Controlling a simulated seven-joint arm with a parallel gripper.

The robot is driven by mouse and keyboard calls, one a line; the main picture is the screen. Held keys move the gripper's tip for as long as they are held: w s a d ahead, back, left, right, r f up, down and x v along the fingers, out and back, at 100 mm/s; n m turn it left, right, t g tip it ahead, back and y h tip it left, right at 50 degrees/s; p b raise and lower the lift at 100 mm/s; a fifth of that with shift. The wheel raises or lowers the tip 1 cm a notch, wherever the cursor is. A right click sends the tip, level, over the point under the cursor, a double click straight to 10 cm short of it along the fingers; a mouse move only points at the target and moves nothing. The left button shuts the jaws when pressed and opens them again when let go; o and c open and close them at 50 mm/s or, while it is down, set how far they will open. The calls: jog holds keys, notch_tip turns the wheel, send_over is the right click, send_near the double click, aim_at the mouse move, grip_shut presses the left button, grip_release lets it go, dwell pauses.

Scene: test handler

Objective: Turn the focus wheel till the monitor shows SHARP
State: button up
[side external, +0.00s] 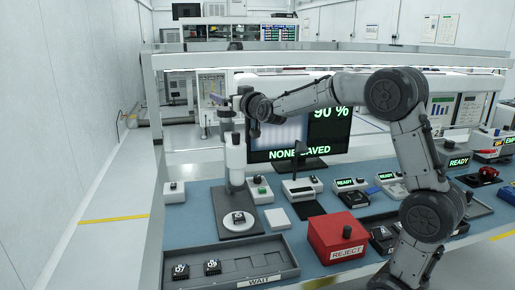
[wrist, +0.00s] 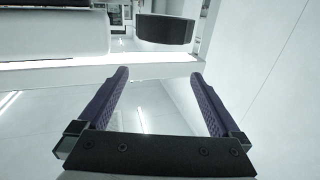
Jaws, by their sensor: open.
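In the wrist view the gripper (wrist: 158,75) is open and empty. A dark round wheel (wrist: 165,31), apparently the focus wheel, lies beyond the fingertips, apart from them.
A grey tray (side external: 215,275) marked WAIT holds two dark parts at the front left. A red REJECT box (side external: 337,237) stands at the front middle. Several small devices with READY displays line the right.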

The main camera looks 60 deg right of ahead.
jog(key=s+a+r+n+t+y, duration=0.1)
jog(key=s+a+r+y, duration=0.15)
jog(key=a+r, duration=0.2)
jog(key=s+a+r+n+t+y, duration=0.1)
jog(key=s+a+r+n, duration=0.1)
jog(key=s+a+r, duration=0.3)
jog(key=s+a+f+n+g+y, duration=0.2)
jog(key=s+a+f+g+y, duration=0.3)
jog(key=s+a+f, duration=0.7)
jog(key=s+f, duration=0.1)
jog(key=s, duration=0.2)
jog(key=shift+s+f+n, duration=0.25)
jog(key=shift+f+n, duration=0.05)
jog(key=shift+n, duration=0.1)
jog(key=shift+a, duration=0.1)
